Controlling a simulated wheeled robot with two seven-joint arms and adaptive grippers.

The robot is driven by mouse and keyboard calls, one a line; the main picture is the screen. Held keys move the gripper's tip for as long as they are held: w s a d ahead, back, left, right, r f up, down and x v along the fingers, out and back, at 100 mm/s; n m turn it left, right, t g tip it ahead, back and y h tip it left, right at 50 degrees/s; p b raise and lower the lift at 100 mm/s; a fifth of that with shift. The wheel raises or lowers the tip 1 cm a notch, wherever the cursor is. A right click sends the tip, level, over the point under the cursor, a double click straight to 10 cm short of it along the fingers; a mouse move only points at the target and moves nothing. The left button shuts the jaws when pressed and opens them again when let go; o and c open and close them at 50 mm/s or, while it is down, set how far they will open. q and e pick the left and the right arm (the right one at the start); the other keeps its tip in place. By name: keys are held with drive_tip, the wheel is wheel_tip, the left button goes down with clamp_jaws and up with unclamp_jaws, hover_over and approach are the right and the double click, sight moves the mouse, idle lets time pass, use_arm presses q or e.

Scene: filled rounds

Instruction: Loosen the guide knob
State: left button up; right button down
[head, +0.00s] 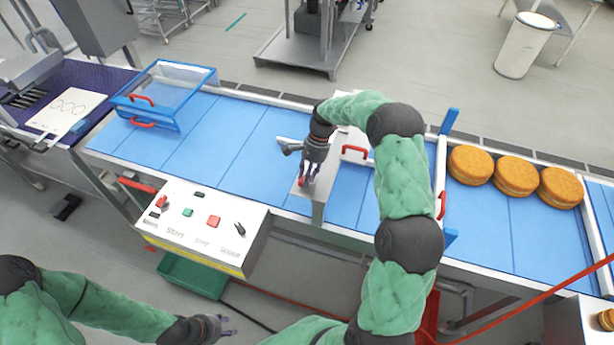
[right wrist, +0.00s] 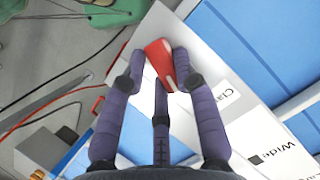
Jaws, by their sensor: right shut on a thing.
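The guide knob is a red piece (right wrist: 160,62) on a pale plate (right wrist: 150,30) marked with partly hidden lettering. In the head view only a bit of its red shows under my right gripper (head: 306,180). The plate (head: 318,212) spans the blue conveyor there. In the right wrist view my right gripper (right wrist: 160,75) points at the plate, its purple fingers closed around the knob and touching it. My left gripper (head: 222,326) hangs low in front of the conveyor, away from the knob; its fingers are too small to judge.
A control box (head: 200,228) with buttons stands at the conveyor's front edge. A clear blue-framed guard (head: 165,95) covers the left part. Several filled rounds (head: 470,165) sit on the belt at right. A red-handled guard stands just right of the plate. A red cable crosses lower right.

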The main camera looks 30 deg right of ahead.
drive_tip(key=shift+w+n+g+h, duration=0.1)
drive_tip(key=shift+n+g+h, duration=0.45)
drive_tip(key=shift+n, duration=1.45)
drive_tip(key=c, duration=0.9)
unclamp_jaws()
drive_tip(key=shift+c, duration=0.2)
drive_tip(key=v, duration=1.2)
drive_tip(key=shift+w, duration=0.15)
drive_tip(key=shift+f, duration=0.1)
